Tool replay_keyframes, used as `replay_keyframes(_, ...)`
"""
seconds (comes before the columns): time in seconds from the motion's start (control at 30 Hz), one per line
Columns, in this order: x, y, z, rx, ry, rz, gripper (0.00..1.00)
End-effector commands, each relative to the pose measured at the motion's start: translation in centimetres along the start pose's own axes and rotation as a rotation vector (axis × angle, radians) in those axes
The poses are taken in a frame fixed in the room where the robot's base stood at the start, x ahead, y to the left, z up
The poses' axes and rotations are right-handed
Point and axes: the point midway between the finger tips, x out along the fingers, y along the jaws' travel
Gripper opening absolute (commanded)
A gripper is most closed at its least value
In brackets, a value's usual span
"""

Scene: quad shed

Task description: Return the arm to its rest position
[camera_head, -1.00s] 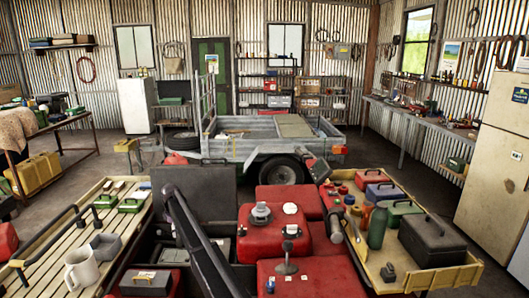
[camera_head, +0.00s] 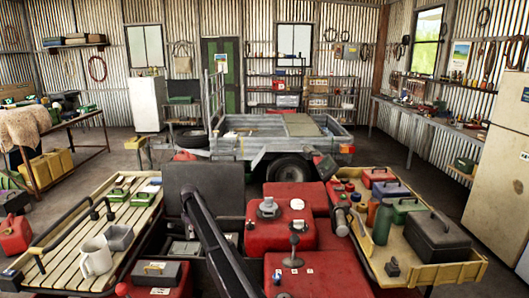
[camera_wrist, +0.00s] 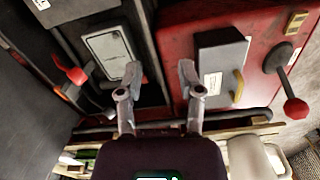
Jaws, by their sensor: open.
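My gripper (camera_wrist: 158,72) shows in the wrist view with its two fingers spread apart and nothing between them. It is above a dark gap beside a grey box with a yellow handle (camera_wrist: 222,65), which rests on a red surface (camera_wrist: 265,25). The right finger overlaps the box's edge in the picture; I cannot tell whether they touch. In the head view my dark arm link (camera_head: 215,240) slants from the middle left down to the bottom edge. My gripper cannot be made out in that view.
The right tray (camera_head: 455,273) holds a dark toolbox (camera_head: 435,236) and a green bottle (camera_head: 383,222). A red-knobbed lever (camera_wrist: 295,108) stands right of my gripper. A trailer (camera_head: 235,148) stands beyond.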

Motion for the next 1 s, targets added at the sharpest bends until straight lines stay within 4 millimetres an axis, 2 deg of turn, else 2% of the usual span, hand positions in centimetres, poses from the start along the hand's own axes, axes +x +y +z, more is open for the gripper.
replay_keyframes(0.03, 0.1, -0.4, 1.3, 0.017, 0.000, 0.000, 0.48)
replay_keyframes(0.23, 0.5, -1.6, 5.9, 0.109, 0.000, 0.000, 0.48)
replay_keyframes(0.33, 0.8, -2.6, 9.3, 0.175, 0.000, -0.001, 0.48)
replay_keyframes(0.47, 1.3, -4.8, 14.9, 0.293, 0.000, -0.001, 0.48)
replay_keyframes(0.6, 1.9, -7.4, 20.8, 0.429, 0.000, -0.001, 0.48)
replay_keyframes(0.77, 2.5, -10.9, 27.3, 0.586, 0.000, -0.001, 0.48)
replay_keyframes(1.0, 3.4, -17.1, 36.4, 0.829, 0.001, -0.002, 0.48)
